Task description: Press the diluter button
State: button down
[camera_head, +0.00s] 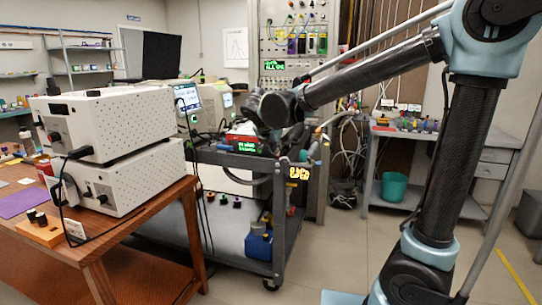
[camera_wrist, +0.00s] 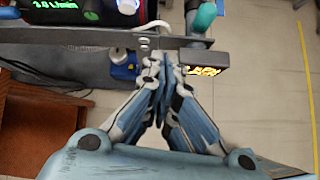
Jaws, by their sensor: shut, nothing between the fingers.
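My gripper (camera_wrist: 155,62) is shut and empty in the wrist view, its fingertips together just below the edge of a grey cart (camera_wrist: 75,36). A small dark box with a lit yellow display (camera_wrist: 205,70) is at the cart edge, right of the fingertips. It also shows on the cart's right end in the head view (camera_head: 299,173). A red-topped device with a green display (camera_head: 243,147) stands on the cart; in the wrist view its display reads about 3.0 L/min (camera_wrist: 55,4). I cannot tell which part is the diluter button.
White instrument boxes (camera_head: 120,120) stand on a wooden table (camera_head: 140,204) at left. A blue container (camera_head: 258,243) sits on the cart's lower shelf. Open floor (camera_wrist: 270,90) lies right of the cart. A side bench (camera_head: 440,137) stands at the back right.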

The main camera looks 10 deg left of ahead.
jog(key=a+n, duration=0.1)
jog(key=a, duration=0.1)
jog(key=s+a+n, duration=0.1)
jog(key=a, duration=0.2)
jog(key=shift+s+r, duration=0.1)
jog(key=shift+r, duration=0.1)
jog(key=shift+f, duration=0.1)
jog(key=w+f, duration=0.6)
jog(key=w, duration=0.5)
jog(key=shift+d+f, duration=0.2)
jog(key=shift+f, duration=0.1)
jog(key=shift+w, duration=0.1)
